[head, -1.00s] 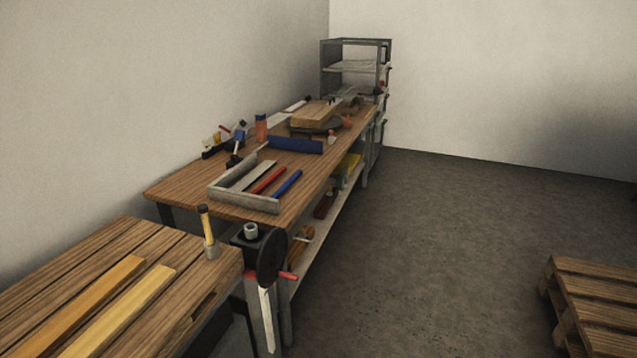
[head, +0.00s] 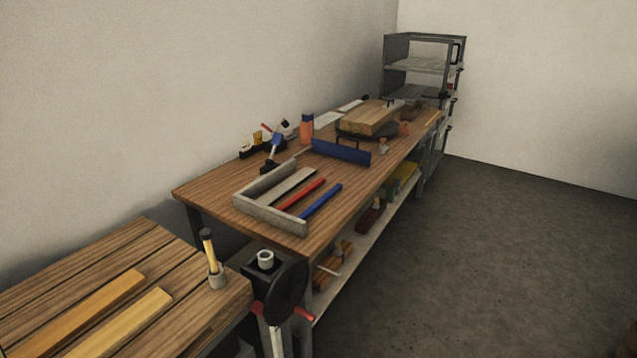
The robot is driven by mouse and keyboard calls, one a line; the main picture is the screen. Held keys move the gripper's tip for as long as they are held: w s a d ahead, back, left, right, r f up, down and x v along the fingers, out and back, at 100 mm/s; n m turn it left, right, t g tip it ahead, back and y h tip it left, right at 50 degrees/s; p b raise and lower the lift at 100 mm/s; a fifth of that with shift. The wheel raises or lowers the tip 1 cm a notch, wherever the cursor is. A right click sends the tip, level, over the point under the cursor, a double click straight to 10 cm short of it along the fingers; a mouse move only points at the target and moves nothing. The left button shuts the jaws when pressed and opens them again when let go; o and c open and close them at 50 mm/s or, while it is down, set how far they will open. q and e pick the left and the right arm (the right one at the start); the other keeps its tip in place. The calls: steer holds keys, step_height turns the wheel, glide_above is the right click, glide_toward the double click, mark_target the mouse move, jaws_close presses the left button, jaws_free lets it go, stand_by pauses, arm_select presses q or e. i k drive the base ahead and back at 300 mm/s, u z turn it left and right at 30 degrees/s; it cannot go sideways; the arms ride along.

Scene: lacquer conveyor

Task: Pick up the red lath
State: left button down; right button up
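The red lath (head: 301,194) is a thin straight bar. It lies in a grey open-sided tray (head: 262,210) on the long wooden workbench (head: 220,187). A grey lath (head: 292,186) lies on its left and a blue lath (head: 321,201) on its right, roughly parallel to it. Neither of my grippers shows in the head view.
A nearer bench (head: 165,258) at the lower left bears two yellowish wooden strips (head: 120,322) and a cup with a yellow-handled tool (head: 215,273). A black vise (head: 285,290) stands between the benches. The floor at right (head: 500,260) is clear.

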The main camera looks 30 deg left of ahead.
mark_target(305, 192)
steer(key=i, duration=3.35)
steer(key=u, duration=3.95)
